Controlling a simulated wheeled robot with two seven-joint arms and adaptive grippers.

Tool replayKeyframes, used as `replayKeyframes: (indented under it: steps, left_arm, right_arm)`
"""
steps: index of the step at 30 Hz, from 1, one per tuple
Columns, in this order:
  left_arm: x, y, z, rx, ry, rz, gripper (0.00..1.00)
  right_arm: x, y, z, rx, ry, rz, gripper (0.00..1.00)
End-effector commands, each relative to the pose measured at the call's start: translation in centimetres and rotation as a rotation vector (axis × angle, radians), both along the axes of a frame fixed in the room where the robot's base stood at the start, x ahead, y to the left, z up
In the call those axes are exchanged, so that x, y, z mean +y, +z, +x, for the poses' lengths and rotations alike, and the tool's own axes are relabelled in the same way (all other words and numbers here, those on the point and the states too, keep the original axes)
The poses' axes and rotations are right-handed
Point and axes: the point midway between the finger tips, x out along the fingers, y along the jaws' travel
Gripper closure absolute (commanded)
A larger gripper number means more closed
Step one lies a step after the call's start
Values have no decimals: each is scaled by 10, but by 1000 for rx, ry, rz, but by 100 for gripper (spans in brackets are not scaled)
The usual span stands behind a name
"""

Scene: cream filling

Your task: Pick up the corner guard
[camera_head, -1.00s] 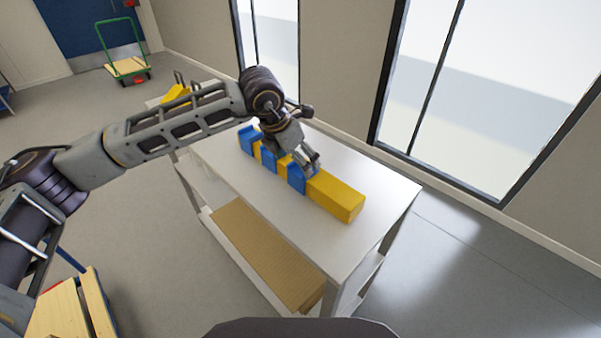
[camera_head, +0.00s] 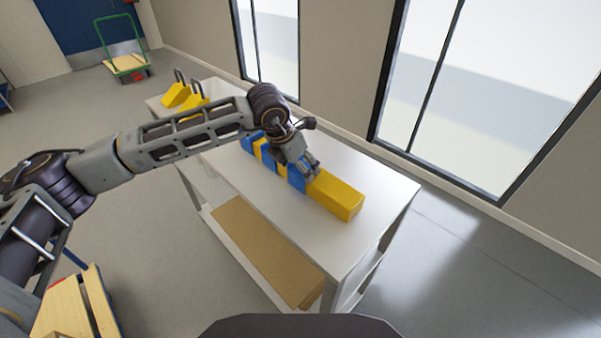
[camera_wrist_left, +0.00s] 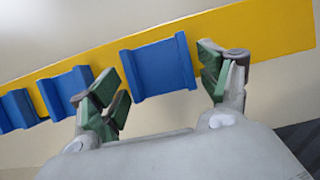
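Several blue corner guards sit in a row on a long yellow bar (camera_head: 337,196) on the white table. The nearest guard (camera_head: 297,183) is partly hidden by my left gripper (camera_head: 312,171) in the head view. In the left wrist view, my left gripper (camera_wrist_left: 162,88) is open, with one green-padded finger on each side of this guard (camera_wrist_left: 160,68). The guard shows a gap to both fingers there. Another guard (camera_wrist_left: 67,92) lies to the left, beyond the left finger. My right gripper is not in view.
The white table (camera_head: 375,185) has clear top around the bar. Yellow blocks with dark handles (camera_head: 176,94) stand at its far left end. Brown sheets (camera_head: 265,255) lie on the lower shelf. A wooden cart (camera_head: 70,310) is at lower left and a green-handled trolley (camera_head: 126,63) is far back.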

Motion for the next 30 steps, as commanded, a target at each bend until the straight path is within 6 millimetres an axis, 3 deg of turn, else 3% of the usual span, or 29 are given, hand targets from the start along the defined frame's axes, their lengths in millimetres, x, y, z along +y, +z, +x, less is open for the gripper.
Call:
replayKeyframes:
  steps: [1,7,20,30]
  left_arm:
    - [0,0,0,0,0,0,36]
    - [0,0,0,0,0,0,61]
    - [0,7,0,-1,0,-1,62]
    - [-1,48,0,-3,-1,-1,62]
  right_arm:
    - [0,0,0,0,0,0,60]
    - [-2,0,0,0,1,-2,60]
    - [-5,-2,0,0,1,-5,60]
    - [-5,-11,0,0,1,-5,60]
